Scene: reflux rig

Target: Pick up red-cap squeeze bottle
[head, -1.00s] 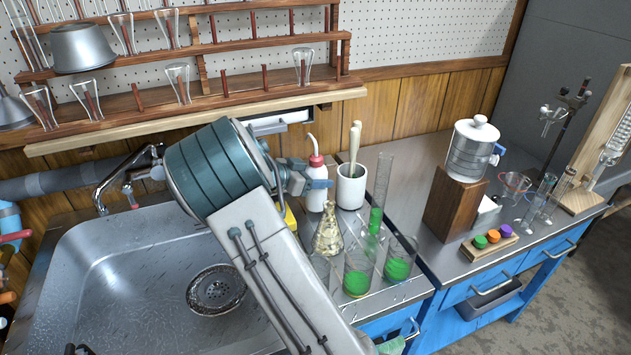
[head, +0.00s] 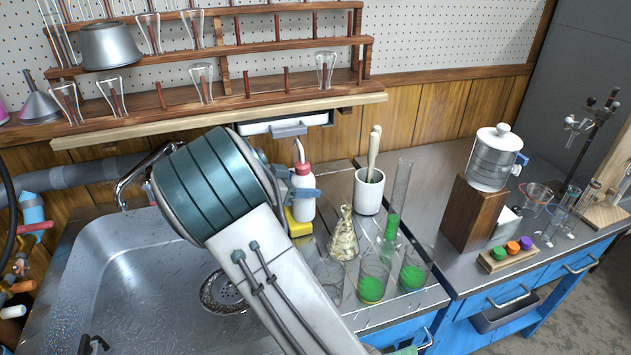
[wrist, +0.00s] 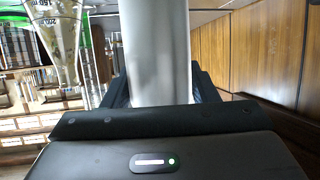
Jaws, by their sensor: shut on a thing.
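The red-cap squeeze bottle (head: 302,206) is white with a red cap and a pale bent spout. It stands upright at the back of the counter, right of the sink. My gripper (head: 303,193) is shut on its upper body, reaching in from the left; my arm hides part of its left side. In the wrist view the bottle's pale body (wrist: 155,60) rises between the two dark fingers of my gripper (wrist: 157,88). Whether its base touches the counter is hard to tell.
A yellow item (head: 298,226) is beside the bottle's base. A flask (head: 343,238), a white mug (head: 369,191), a tall cylinder (head: 397,205) and beakers with green liquid (head: 372,283) stand close on the right. The sink (head: 130,290) lies left, the shelf rack (head: 220,100) above.

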